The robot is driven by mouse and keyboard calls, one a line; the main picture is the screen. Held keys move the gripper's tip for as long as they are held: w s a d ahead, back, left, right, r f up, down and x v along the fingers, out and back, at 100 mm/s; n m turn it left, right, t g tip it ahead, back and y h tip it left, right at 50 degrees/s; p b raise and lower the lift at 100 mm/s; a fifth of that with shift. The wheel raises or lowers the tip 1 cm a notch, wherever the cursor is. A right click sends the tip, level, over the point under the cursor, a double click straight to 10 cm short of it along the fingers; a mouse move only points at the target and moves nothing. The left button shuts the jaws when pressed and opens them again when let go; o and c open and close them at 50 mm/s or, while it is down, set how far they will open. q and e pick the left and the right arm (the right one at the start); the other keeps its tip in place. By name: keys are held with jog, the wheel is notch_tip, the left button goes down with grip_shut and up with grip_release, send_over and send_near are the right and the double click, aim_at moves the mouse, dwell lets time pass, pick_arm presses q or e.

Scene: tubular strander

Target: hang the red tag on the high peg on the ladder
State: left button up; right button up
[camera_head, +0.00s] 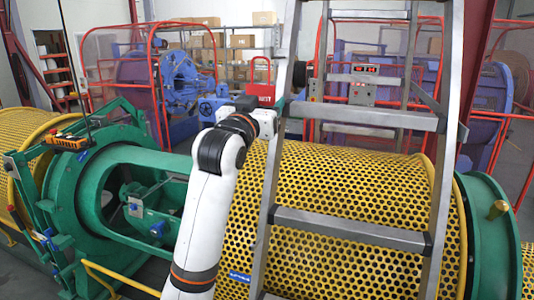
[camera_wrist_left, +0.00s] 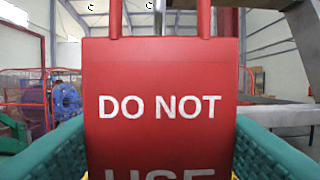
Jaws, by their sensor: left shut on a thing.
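The red tag (camera_head: 261,91) with white lettering and a red loop on top is upright beside the ladder's left rail. In the left wrist view the tag (camera_wrist_left: 165,75) reads "DO NOT" and fills the middle, between the two teal fingers of my left gripper (camera_wrist_left: 160,150). My left gripper (camera_head: 264,104) is shut on the tag in the head view. The metal ladder (camera_head: 350,228) stands in front. My right gripper is not in view.
A yellow perforated drum (camera_head: 330,180) lies behind the ladder, with a green machine frame (camera_head: 75,190) at left. Red guard rails (camera_head: 152,70), blue machinery (camera_head: 183,80) and shelved boxes (camera_head: 240,42) are further back. A control box (camera_head: 362,88) shows behind the ladder.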

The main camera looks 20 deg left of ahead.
aim_at(259, 92)
pick_arm(q)
notch_tip(259, 92, up, 3)
jog(key=shift+s+a+r, duration=0.1)
jog(key=shift+s+r, duration=0.05)
jog(key=shift+w, duration=0.95)
jog(key=shift+w+d+f, duration=0.1)
jog(key=shift+w+f, duration=0.05)
jog(key=shift+w, duration=0.65)
jog(key=shift+w+d+f, duration=0.1)
jog(key=shift+w+f, duration=0.05)
jog(key=shift+w, duration=0.6)
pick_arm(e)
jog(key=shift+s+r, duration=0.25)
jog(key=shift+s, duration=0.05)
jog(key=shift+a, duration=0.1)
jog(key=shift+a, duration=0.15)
pick_arm(q)
jog(key=shift+r+p, duration=0.1)
jog(key=shift+p, duration=0.45)
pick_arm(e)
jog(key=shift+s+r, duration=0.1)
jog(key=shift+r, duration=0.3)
pick_arm(q)
jog(key=shift+w, duration=0.15)
